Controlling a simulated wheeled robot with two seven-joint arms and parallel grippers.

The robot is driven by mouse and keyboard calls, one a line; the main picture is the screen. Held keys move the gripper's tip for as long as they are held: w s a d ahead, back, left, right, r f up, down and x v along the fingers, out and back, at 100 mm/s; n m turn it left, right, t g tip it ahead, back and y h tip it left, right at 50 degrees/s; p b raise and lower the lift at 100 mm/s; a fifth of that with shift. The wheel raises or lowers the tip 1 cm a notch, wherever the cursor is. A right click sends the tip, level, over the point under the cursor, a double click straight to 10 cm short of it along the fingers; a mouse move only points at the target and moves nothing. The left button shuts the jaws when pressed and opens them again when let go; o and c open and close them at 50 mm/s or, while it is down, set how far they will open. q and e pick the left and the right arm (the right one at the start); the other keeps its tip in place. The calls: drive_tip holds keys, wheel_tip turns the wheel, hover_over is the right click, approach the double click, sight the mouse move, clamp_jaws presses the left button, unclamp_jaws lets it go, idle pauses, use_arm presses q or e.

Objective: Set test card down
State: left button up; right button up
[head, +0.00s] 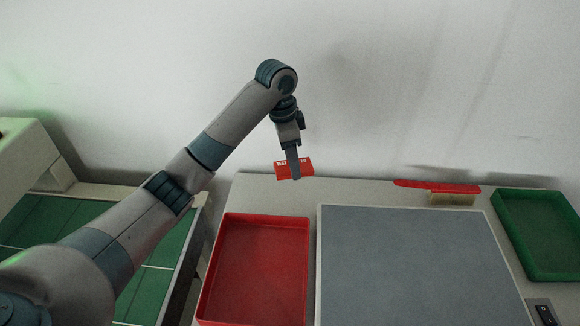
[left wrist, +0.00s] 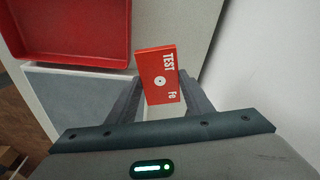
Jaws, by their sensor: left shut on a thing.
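The test card (head: 281,171) is a small red block with white "TEST" lettering. My left gripper (head: 293,172) is shut on it and holds it up near the back edge of the table, by the wall. In the left wrist view the card (left wrist: 158,76) sits between the two fingers of the gripper (left wrist: 160,92), its printed face with a white dot toward the camera. In the head view a finger covers the middle of the card. My right gripper is not in view.
A red tray (head: 224,270) lies on the table, left of a grey mat (head: 410,265). A green tray (head: 540,272) stands at the right. A red strip on a tan block (head: 452,199) is at the back edge. A switch (head: 545,314) is at lower right.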

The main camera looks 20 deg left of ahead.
use_arm(q)
drive_tip(key=s+r+n, duration=0.2)
drive_tip(key=s+n, duration=0.4)
drive_tip(key=s+r+n+y, duration=0.1)
drive_tip(key=s+r+n, duration=0.2)
drive_tip(key=s+n, duration=0.2)
drive_tip(key=shift+s+d+r+n+t+y, duration=0.3)
drive_tip(key=shift+s+n+t, duration=0.1)
drive_tip(key=shift+s, duration=0.3)
